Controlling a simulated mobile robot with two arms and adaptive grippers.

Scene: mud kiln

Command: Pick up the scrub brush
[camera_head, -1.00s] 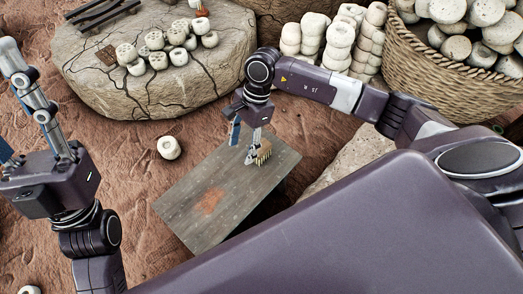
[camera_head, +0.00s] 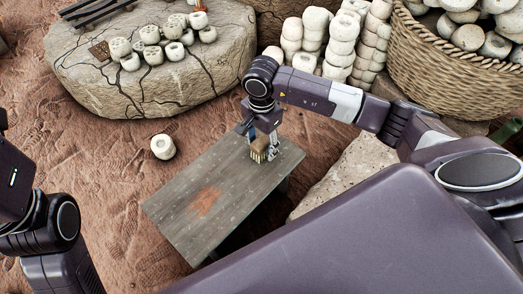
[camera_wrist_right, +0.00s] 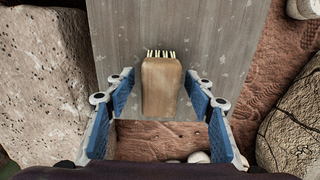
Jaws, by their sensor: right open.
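The scrub brush (camera_head: 259,151) has a wooden block and pale bristles. It is at the far right end of the grey wooden table (camera_head: 232,185). In the right wrist view the brush (camera_wrist_right: 162,86) lies between my right gripper's blue-padded fingers, with gaps on both sides. My right gripper (camera_head: 264,145) is open around the brush in the head view; its fingers partly hide it. I cannot tell whether the brush rests on the table or how deep the fingers reach. My left arm is at the left edge of the head view; its gripper fingers are out of frame.
A cracked round stone slab (camera_head: 150,70) with several clay rings stands at the back left. One clay ring (camera_head: 163,146) lies on the ground left of the table. A wicker basket (camera_head: 455,75) is at the right. A reddish stain (camera_head: 205,201) marks the table.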

